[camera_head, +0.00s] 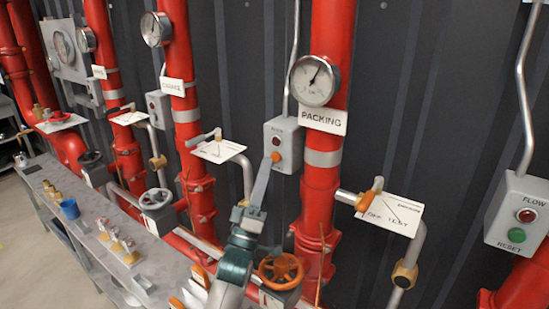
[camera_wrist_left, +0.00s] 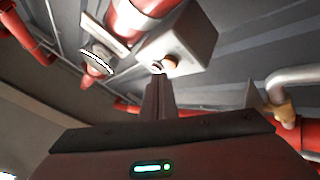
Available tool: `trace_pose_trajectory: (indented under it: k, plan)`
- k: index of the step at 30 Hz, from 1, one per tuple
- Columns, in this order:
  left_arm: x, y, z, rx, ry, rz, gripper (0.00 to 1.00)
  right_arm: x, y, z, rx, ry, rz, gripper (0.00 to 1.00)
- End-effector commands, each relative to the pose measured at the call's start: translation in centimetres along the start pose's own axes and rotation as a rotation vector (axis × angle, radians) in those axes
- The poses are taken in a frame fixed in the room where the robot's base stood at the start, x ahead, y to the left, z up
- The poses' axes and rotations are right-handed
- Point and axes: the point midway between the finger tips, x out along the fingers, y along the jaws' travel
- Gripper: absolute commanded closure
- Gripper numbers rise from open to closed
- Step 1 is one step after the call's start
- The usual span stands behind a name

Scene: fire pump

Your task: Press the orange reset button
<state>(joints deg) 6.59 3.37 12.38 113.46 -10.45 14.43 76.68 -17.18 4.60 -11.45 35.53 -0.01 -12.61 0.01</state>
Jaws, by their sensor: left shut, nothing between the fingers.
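In the left wrist view, the shut fingers (camera_wrist_left: 158,78) reach toward the box (camera_wrist_left: 192,42), and the orange button (camera_wrist_left: 170,62) shows just beyond the tips. I cannot tell whether the tips touch it. My right gripper is not in view.
An orange valve wheel (camera_head: 281,271) is near my left wrist. Another box (camera_head: 519,212) with a green reset button is at the right. A grey bench (camera_head: 95,215) with fittings runs along the left.

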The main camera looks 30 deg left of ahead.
Motion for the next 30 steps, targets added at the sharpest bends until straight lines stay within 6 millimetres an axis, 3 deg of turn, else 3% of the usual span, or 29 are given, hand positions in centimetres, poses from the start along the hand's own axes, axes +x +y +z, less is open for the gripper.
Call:
trace_pose_trajectory:
  k: [10, 30]
  plan:
    - [-0.3, 0.3, -0.3, -0.001, 0.0, 0.0, 1.0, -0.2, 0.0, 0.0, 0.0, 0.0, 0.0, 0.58]
    - [-3.5, 2.5, -2.5, -0.001, 0.0, 0.0, 1.0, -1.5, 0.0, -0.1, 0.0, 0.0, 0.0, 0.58]
